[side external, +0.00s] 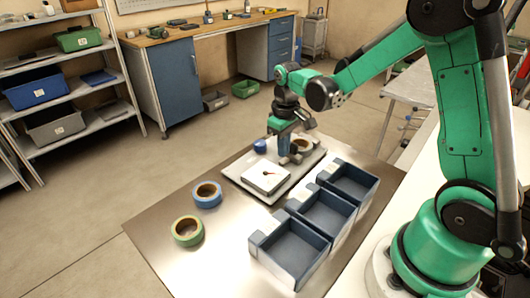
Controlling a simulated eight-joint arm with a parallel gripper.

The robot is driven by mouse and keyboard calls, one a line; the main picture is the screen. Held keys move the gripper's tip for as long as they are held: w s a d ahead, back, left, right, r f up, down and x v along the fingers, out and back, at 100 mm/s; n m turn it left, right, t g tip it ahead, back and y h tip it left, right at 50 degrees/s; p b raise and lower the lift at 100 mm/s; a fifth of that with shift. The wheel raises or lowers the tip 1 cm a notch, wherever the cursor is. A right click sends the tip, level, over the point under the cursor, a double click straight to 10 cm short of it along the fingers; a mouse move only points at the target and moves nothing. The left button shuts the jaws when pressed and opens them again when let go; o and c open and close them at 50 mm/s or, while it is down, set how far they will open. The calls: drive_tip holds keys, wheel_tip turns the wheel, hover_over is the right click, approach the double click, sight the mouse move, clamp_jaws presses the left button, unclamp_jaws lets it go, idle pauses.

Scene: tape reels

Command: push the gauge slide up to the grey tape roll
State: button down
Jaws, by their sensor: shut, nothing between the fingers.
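A pale gauge base (232,176) lies on the steel table. On its near end sits a white block (262,178) with a small dark, pointer-like mark on top. A small blue knob (260,146) shows at the base's far left side. I cannot tell clearly which of these parts is the slide. A pale grey tape roll (305,143) with a tan core is at the far right of the base, partly hidden by my gripper. My gripper (289,159) is shut and empty, pointing down low over the base, between the white block and the roll. Contact cannot be made out.
Blue (207,200) and green (187,238) tape rolls lie on the table at left. Three blue-grey open bins (288,274) stand in a row at the right, close to the base. The table's front left is clear.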

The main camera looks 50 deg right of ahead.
drive_tip(key=shift+d, duration=0.7)
idle(0.3)
drive_tip(key=shift+a, duration=0.15)
drive_tip(key=shift+a+r, duration=0.1)
drive_tip(key=shift+a, duration=0.15)
wheel_tip(320, 180, up, 7)
idle(0.5)
drive_tip(key=s+a+r+t, duration=0.2)
drive_tip(key=s+a+t, duration=0.5)
drive_tip(key=a, duration=0.1)
drive_tip(key=shift+s+a+r, duration=0.2)
drive_tip(key=shift+a+r, duration=0.15)
drive_tip(key=c, duration=1.5)
unclamp_jaws()
